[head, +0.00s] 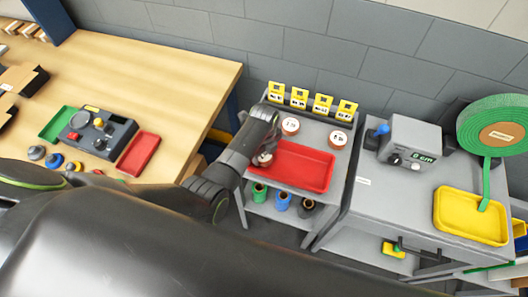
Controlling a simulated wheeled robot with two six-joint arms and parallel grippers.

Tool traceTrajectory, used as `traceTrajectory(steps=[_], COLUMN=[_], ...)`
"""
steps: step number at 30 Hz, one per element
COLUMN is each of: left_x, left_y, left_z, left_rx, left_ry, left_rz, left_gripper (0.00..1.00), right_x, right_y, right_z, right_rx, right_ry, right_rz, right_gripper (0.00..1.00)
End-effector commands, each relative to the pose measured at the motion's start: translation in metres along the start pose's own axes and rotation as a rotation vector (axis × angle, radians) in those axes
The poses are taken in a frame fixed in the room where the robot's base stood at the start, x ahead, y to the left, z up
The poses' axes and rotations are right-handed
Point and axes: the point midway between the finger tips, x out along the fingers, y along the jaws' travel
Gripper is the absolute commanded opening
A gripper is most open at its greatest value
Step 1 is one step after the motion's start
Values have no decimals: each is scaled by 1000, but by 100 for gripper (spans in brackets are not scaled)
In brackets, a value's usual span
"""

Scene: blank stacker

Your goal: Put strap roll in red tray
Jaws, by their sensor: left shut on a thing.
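My left gripper (268,148) reaches down over the left end of the red tray (310,168) on the grey cart. It is shut on a small strap roll (263,159) with a pale top, partly hidden by the gripper. I cannot tell whether the roll touches the tray floor. My right gripper is not in view.
Yellow label cards (299,98) stand along the cart's back edge. Green, blue and black spools (283,201) sit on its lower shelf. A grey table (385,205) at right holds a meter box, yellow tray (470,217) and large green strap coil (490,118). Another red tray (139,153) lies on the wooden bench.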

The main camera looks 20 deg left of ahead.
Motion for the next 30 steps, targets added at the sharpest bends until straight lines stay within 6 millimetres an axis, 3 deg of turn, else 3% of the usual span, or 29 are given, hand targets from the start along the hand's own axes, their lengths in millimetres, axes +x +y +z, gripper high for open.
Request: traceTrajectory(steps=[8,9,13,24,30], left_x=[4,2,2,-3,-26], left_y=[0,0,0,0,-1], left_z=[0,0,0,0,0], left_rx=[0,0,0,0,0], left_ry=[0,0,0,0,-1], left_rz=[1,1,1,0,-3], left_gripper=[31,64,81,81,81], right_x=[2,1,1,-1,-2], right_y=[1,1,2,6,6], right_z=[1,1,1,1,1], right_rx=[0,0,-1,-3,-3], right_ry=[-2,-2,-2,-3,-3], right_rz=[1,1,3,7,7], right_gripper=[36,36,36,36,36])
